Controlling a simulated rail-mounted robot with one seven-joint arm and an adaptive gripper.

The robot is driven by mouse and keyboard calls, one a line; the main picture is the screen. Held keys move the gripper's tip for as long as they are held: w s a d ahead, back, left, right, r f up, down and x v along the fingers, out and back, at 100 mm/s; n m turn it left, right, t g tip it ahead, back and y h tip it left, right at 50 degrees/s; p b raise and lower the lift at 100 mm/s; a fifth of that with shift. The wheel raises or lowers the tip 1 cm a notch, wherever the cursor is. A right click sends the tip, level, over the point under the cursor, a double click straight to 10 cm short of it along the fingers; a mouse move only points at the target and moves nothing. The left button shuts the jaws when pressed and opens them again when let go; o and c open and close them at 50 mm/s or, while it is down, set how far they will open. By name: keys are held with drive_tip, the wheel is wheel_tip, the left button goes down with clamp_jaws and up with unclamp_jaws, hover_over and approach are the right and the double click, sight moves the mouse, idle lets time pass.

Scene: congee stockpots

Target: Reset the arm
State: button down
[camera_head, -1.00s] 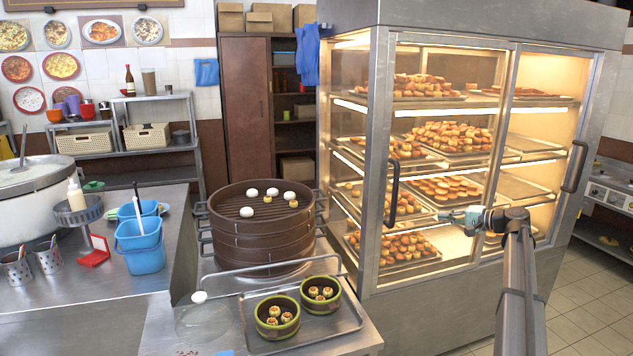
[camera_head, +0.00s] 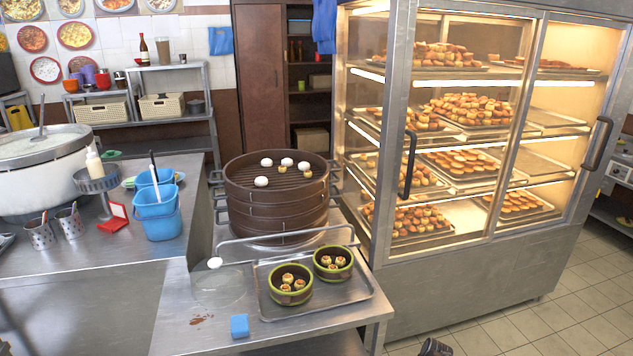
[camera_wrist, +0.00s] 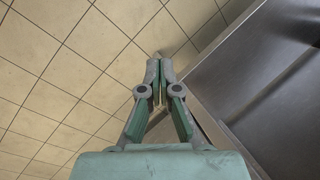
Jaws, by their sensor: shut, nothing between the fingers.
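My gripper (camera_wrist: 160,75) shows in the wrist view with its two green-grey fingers together and nothing between them. It points down over the tiled floor (camera_wrist: 70,60), beside a grey metal surface (camera_wrist: 260,80) on the right. In the head view the gripper's fingers are not visible. Only a small dark piece, which seems to be part of my arm, shows at the bottom edge right of the metal table.
A heated display cabinet (camera_head: 460,265) full of pastries stands at right. A metal table (camera_head: 190,330) holds a stacked steamer (camera_head: 275,210), a tray (camera_head: 330,305) with two small bowls, and a blue block (camera_head: 239,325). Open floor (camera_head: 560,325) lies at front right.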

drive_tip(key=s+a+f+n+g+h, duration=0.1)
drive_tip(key=s+a+f+g, duration=0.1)
drive_tip(key=s, duration=0.9)
drive_tip(key=s+a+f+n+g+h, duration=0.1)
drive_tip(key=s+a+f, duration=0.3)
drive_tip(key=s, duration=0.8)
drive_tip(key=s+a+f+n+g+h, duration=0.1)
drive_tip(key=s+a+f+n+g, duration=0.1)
drive_tip(key=s, duration=1)
drive_tip(key=shift+s+a+f+n+g+h, duration=0.35)
drive_tip(key=shift+a+f+g, duration=0.25)
drive_tip(key=shift+g, duration=0.2)
